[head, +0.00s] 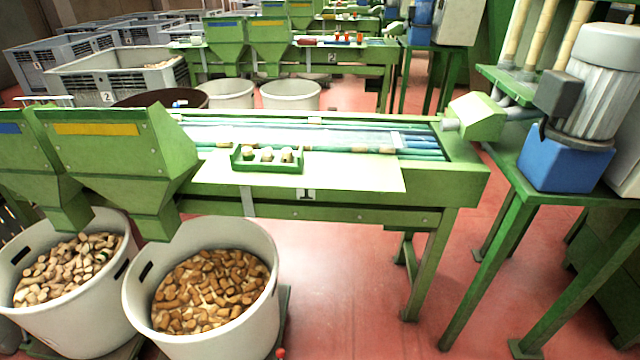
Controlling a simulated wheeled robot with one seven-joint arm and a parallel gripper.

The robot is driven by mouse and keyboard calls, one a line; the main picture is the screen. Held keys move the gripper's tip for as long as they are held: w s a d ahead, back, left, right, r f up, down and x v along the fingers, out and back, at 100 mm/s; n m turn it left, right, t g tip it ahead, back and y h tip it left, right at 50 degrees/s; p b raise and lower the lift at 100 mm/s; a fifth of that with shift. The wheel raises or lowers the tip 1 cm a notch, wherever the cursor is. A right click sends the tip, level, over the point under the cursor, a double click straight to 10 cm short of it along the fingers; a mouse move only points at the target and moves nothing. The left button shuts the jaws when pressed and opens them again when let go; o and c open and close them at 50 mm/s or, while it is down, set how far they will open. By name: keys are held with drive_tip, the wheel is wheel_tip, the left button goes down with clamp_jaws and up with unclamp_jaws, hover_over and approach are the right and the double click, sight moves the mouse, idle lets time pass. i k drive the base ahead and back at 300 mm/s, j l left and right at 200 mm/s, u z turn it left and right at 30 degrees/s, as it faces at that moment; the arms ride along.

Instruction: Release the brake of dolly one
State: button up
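A white tub of brown corks (205,325) stands at the lower left under a green hopper. The edge of a dark dolly (285,308) shows beneath its right side. A small red knob (280,353) shows at the bottom edge beside this tub; its lower part is cut off, and I cannot tell whether it is a brake lever or how it is set. A second white tub of paler corks (65,315) stands to the left, with a dark base (125,347) partly visible under it. No number shows on either dolly. My gripper is not in view.
A green sorting bench (330,203) marked 1 stands behind the tubs, with a small green tray (268,168) on it. A motor stand (520,215) is at the right. Red floor (345,290) is clear right of the tubs. Grey crates (115,95) stand behind.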

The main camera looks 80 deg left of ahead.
sight(26, 341)
drive_tip(key=u, duration=4)
